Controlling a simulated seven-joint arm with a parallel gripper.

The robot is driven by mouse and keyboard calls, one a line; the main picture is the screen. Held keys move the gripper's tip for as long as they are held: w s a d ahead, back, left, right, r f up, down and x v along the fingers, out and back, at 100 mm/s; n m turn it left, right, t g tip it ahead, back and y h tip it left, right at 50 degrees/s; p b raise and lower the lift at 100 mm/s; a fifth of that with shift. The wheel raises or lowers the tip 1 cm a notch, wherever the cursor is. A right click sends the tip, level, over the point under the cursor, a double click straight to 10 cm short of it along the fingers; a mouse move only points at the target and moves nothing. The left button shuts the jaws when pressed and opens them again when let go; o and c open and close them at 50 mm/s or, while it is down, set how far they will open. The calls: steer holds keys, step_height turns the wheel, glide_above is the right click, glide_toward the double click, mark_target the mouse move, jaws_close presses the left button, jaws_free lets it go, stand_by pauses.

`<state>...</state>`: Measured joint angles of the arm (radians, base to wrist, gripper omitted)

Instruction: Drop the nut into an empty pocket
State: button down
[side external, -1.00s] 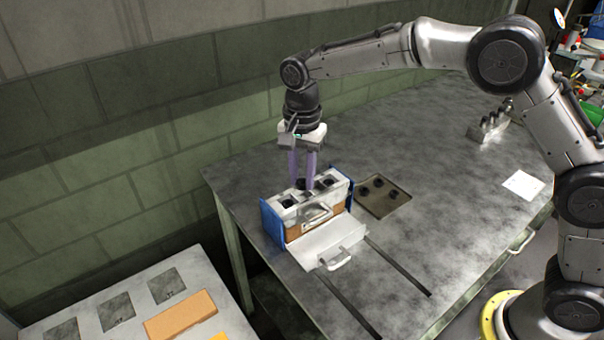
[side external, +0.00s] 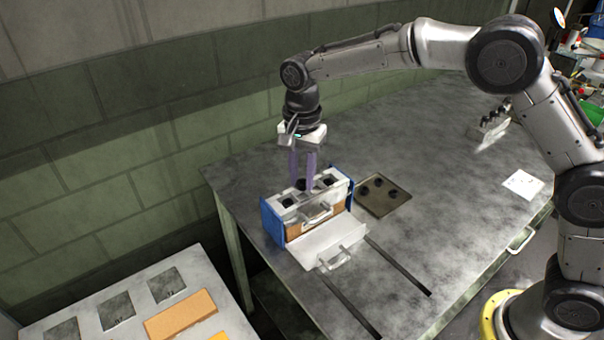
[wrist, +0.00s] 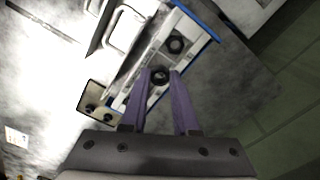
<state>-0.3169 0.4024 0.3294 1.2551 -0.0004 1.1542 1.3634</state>
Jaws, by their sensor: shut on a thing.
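My gripper (side external: 303,184) points straight down over the middle of the bolt former (side external: 317,222), a box with blue ends and a white top. Its purple fingers are shut on a dark round nut (wrist: 160,77), seen between the fingertips in the wrist view. The nut is at or just above the box top; I cannot tell whether it touches. One dark round pocket spot (side external: 287,201) shows left of the fingers and another (side external: 329,180) right of them. In the wrist view a dark ring (wrist: 176,45) lies beyond the nut; whether these pockets are filled is unclear.
A brown tray (side external: 397,207) with several dark nuts lies right of the box. A white handled plate (side external: 325,243) and two dark rails (side external: 398,266) are in front. A holder with dark pegs (side external: 487,130) and a white card (side external: 522,184) stand farther right.

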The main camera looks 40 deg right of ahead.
steer(key=shift+f, duration=0.7)
steer(key=c, duration=0.6)
jaws_free()
step_height(320, 180, up, 14)
steer(key=shift+f, duration=0.1)
steer(key=shift+d, duration=0.1)
